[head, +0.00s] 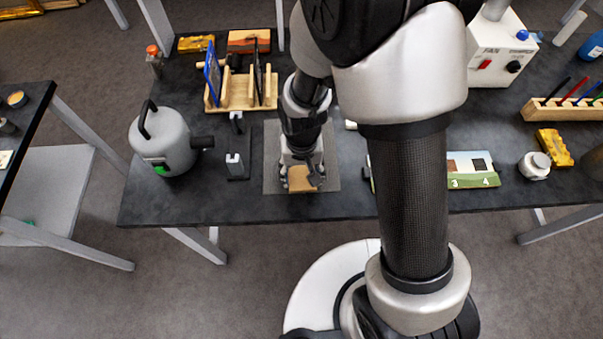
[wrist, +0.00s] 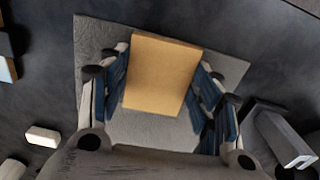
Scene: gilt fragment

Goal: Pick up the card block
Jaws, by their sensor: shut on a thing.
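The card block is a tan, box-shaped piece (wrist: 162,72). In the wrist view it sits between the two blue-padded fingers of my gripper (wrist: 165,90), which are shut on it from both sides. In the head view the block (head: 301,180) shows below my gripper (head: 302,176), over a grey mat (head: 325,180) on the dark table. The mat also shows behind the block in the wrist view (wrist: 95,45). I cannot tell whether the block touches the mat. My arm hides part of the table to the right.
A small dark stand with metal posts (head: 236,165) is close left of the mat. A grey canister (head: 163,140) stands further left. A wooden rack (head: 240,92) is behind. A small white block (wrist: 43,136) lies off the mat. A numbered card (head: 472,170) lies right of my arm.

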